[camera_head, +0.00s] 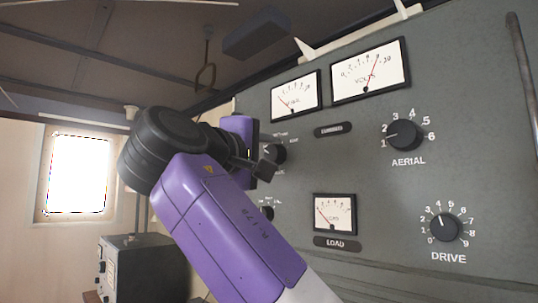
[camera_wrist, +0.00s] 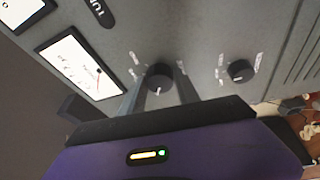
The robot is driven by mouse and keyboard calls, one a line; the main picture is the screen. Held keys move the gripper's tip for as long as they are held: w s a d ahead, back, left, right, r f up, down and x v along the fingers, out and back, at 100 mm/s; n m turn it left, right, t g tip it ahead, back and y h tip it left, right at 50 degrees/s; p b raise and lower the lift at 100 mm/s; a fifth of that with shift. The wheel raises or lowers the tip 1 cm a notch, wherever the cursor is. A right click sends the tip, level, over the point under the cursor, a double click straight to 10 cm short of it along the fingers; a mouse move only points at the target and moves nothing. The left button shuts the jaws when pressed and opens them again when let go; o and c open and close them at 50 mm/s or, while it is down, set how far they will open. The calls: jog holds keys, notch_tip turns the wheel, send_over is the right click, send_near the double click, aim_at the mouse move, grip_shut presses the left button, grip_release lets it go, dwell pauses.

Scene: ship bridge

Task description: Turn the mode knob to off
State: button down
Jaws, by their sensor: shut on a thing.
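The mode knob (camera_head: 277,153) is a round black knob on the grey panel, with small labels around it too small to read. My gripper (camera_head: 267,162) reaches it from the left, and its dark fingers partly cover it. In the wrist view the knob (camera_wrist: 160,76) sits between my two fingers (camera_wrist: 160,84), one on each side, and they are shut on it. A white pointer mark on the knob faces toward the gripper body in that view. Which label it points to cannot be read.
A second black knob (camera_head: 267,212) sits just below, partly behind my arm; it also shows in the wrist view (camera_wrist: 241,70). Aerial knob (camera_head: 404,134), drive knob (camera_head: 444,227), load meter (camera_head: 335,214) and volts meter (camera_head: 368,70) are further right.

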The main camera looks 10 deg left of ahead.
jog(key=c, duration=0.9)
grip_release()
jog(key=shift+b+v, duration=1.6)
jog(key=shift+v, duration=2.3)
jog(key=shift+a, duration=0.1)
